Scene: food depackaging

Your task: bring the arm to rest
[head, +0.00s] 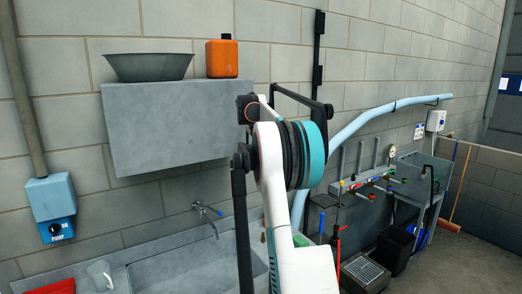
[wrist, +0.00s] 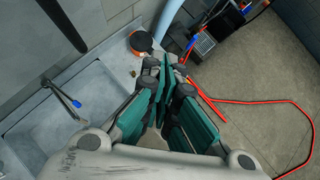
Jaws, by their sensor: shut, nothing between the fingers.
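My arm (head: 285,170), white with a teal and black joint, rises in the middle of the head view in front of the sink. My gripper (wrist: 165,68) shows in the wrist view with its teal and grey fingers together and nothing between them. It hangs over the area by the right end of the sink. I cannot make out the gripper in the head view.
A metal sink (head: 160,273) with a tap (head: 207,212) stands along the wall. Above it, a grey shelf box (head: 170,125) holds a metal bowl (head: 148,66) and an orange canister (head: 222,57). A red hose (wrist: 255,101) lies on open floor at right.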

